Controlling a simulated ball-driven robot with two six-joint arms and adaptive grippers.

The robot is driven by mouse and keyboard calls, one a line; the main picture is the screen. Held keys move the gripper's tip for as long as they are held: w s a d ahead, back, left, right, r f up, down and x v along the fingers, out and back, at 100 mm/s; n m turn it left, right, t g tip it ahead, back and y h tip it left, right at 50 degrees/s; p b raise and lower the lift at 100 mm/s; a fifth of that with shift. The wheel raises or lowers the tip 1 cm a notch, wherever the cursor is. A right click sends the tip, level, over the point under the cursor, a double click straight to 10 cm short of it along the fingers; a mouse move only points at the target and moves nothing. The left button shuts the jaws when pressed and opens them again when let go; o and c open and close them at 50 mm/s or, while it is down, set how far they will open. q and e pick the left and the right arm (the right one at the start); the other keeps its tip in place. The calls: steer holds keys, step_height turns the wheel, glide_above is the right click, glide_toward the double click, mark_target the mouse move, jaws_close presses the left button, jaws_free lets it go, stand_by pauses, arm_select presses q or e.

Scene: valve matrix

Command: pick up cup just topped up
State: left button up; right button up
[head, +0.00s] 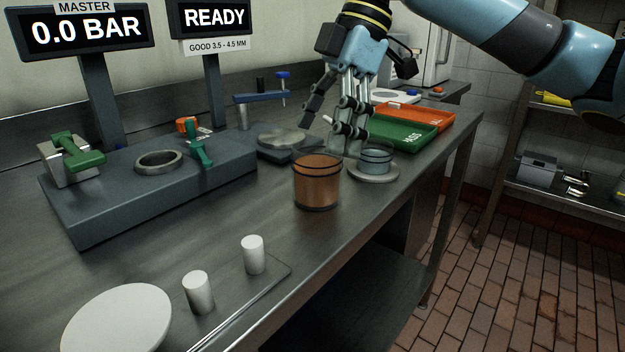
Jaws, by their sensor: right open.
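A brown see-through cup (317,184) with a dark rim and base stands upright near the bench's front edge. A smaller bluish clear cup (376,161) stands just right of it on a round grey base. I cannot tell from this view which cup was topped up, or how full either is. My right gripper (334,138) comes down from above, fingers pointing down and spread apart. It is behind and above the brown cup, and left of the clear cup in the picture. No cup is between its fingers. My left gripper is out of view.
A grey fixture block (150,195) with green clamps and a ring sits left. Green PASS tray (408,136) and orange tray (418,114) lie behind right. Two white cylinders (253,255) and a white disc (118,320) are in front. Signs (215,18) stand behind.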

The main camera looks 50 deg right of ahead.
mark_target(298, 197)
steer(key=shift+x, duration=0.95)
steer(key=b+x, duration=0.1)
steer(key=x, duration=0.3)
steer(key=shift+a+f+b, duration=0.2)
steer(key=shift+f+b, duration=0.1)
steer(key=shift+f, duration=0.05)
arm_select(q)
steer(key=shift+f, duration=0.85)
arm_select(e)
steer(key=c, duration=1.4)
